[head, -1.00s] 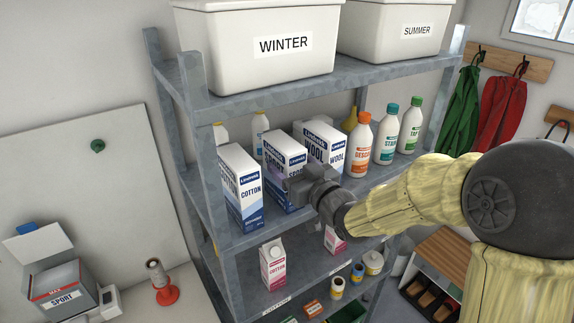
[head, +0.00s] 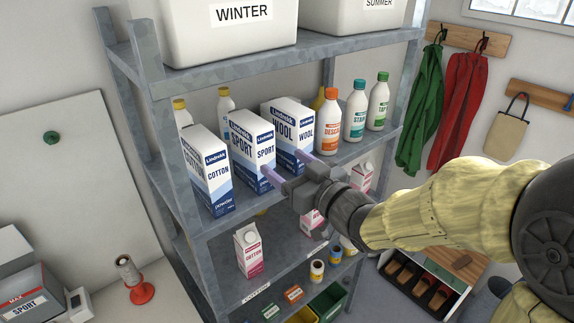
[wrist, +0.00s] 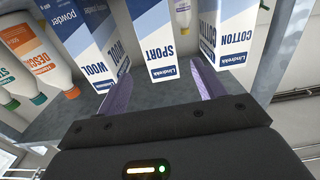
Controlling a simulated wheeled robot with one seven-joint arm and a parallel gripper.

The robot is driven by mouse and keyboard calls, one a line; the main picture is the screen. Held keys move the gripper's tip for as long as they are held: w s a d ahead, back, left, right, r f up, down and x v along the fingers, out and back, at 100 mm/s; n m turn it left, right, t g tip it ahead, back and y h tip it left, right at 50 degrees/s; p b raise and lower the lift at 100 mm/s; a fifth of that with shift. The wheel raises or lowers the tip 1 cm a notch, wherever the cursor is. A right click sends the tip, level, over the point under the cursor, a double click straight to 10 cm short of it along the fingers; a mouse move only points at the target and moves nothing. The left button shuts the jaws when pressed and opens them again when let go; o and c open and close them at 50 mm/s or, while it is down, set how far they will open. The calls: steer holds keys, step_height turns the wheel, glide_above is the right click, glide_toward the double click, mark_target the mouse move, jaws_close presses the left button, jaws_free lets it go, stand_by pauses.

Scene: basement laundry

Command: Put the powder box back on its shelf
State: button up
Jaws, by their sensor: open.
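The white-and-blue SPORT powder box (head: 250,150) stands upright on the upper open shelf (head: 217,220), between the COTTON box (head: 208,172) and the WOOL box (head: 287,128). My gripper (head: 284,165) is open just in front of this row, apart from the SPORT box, with nothing between its purple fingers. In the wrist view the SPORT box (wrist: 165,45) appears upside down ahead of the open fingers, with the WOOL box (wrist: 92,40) to its left and the COTTON box (wrist: 227,35) to its right.
Bottles, including an orange-capped one (head: 329,123), stand right of the boxes. Pink-and-white cartons (head: 250,252) are on the shelf below. WINTER and SUMMER bins sit above. A grey SPORT-labelled container (head: 25,295) is at lower left, near a red-based roller (head: 138,285).

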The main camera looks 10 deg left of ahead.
stand_by(0.5)
steer(key=w+d+f+m+g+h, duration=0.15)
steer(key=d+f+m+h, duration=0.45)
steer(key=d+f+h, duration=0.6)
steer(key=s+d+f+m+g+h+b, duration=0.1)
steer(key=s+d+f+m+g+b, duration=0.2)
steer(key=s+d+f+g, duration=0.5)
steer(key=s+d+f+m, duration=0.1)
steer(key=s+d+f, duration=0.3)
steer(key=s, duration=0.2)
steer(key=shift+d+h, duration=0.2)
steer(key=shift+h, duration=0.2)
steer(key=shift+c, duration=0.2)
